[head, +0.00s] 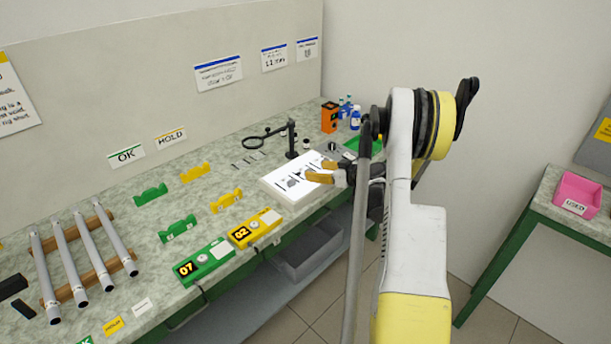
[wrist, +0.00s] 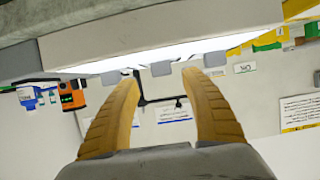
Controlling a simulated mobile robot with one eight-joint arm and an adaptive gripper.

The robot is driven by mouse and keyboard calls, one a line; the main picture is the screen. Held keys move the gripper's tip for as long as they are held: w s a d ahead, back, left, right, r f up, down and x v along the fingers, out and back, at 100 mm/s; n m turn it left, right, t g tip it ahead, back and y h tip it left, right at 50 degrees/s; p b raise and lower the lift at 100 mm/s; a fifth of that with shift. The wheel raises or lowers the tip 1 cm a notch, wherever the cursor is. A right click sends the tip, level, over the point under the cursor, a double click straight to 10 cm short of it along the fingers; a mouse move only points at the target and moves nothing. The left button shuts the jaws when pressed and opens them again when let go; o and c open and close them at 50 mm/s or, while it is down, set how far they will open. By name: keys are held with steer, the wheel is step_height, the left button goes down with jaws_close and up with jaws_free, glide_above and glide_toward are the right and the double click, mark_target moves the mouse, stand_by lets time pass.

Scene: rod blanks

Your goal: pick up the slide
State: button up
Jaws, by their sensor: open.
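A white lit panel (head: 271,184) lies on the bench, with several small dark and grey pieces on it. In the wrist view, its bright face (wrist: 185,52) runs across the top, and the picture is upside down. A small grey plate, which I take for a slide (wrist: 160,69), stands out from the panel between my fingertips. Similar grey plates show at its left (wrist: 112,77) and right (wrist: 214,59). My gripper (head: 316,170) is open over the panel, its tan fingers (wrist: 160,74) apart. I cannot tell whether they touch the plate. The fingers hide part of the panel in the head view.
A magnifier on a black stand (head: 291,139) is close behind the panel. An orange device (head: 329,117) and blue bottles (head: 355,118) stand at the back. Yellow box 02 (head: 254,228) and green box 07 (head: 204,261) lie front left. Grey rods (head: 65,257) rest further left.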

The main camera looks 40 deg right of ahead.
mark_target(309, 169)
steer(key=b+x, duration=0.1)
steer(key=x, duration=0.3)
steer(key=shift+w+a, duration=0.2)
steer(key=shift+r, duration=0.1)
steer(key=shift+s, duration=0.1)
steer(key=shift+c, duration=0.4)
steer(key=c, duration=1.1)
